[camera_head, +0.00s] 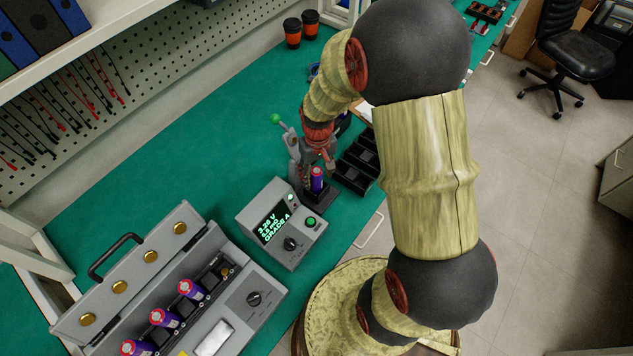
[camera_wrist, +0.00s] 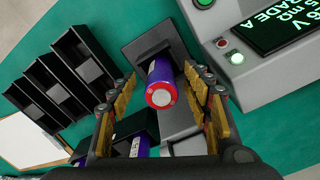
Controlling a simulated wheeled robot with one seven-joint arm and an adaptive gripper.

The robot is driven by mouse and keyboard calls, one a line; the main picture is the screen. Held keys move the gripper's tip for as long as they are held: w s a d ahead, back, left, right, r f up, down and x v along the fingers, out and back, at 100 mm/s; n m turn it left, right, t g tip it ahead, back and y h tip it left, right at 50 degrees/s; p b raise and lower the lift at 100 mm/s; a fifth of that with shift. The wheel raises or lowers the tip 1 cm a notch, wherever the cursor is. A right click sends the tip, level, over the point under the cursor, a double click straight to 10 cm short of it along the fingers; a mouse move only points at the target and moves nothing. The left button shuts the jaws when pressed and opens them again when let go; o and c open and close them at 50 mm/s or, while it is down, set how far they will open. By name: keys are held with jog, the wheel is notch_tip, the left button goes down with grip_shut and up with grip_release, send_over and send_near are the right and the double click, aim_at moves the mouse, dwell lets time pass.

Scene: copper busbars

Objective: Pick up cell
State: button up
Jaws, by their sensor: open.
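A purple cell with a red top (camera_head: 317,180) stands upright in a black holder (camera_head: 322,202) beside the grey tester (camera_head: 281,223), whose screen reads "GRADE A". In the wrist view the cell (camera_wrist: 161,86) shows end-on between my gripper's fingers (camera_wrist: 165,100). The fingers are open, one on each side of it, with gaps visible. In the head view my gripper (camera_head: 312,158) is over the holder, partly hidden behind my arm. Part of another purple cell (camera_wrist: 138,147) shows low in the wrist view.
A grey case (camera_head: 250,318) with several purple cells stands at the lower left. Black sorting bins (camera_head: 357,165) lie right of the holder; they also show in the wrist view (camera_wrist: 62,76). A lever with a green knob (camera_head: 276,118) rises close behind the holder. The green bench is clear at upper left.

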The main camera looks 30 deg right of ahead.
aim_at(317, 181)
jog(key=f, duration=0.2)
jog(key=f+b, duration=0.1)
jog(key=f, duration=0.1)
jog(key=shift+w, duration=0.25)
jog(key=shift+r, duration=0.1)
jog(key=shift+c, duration=1.2)
grip_shut()
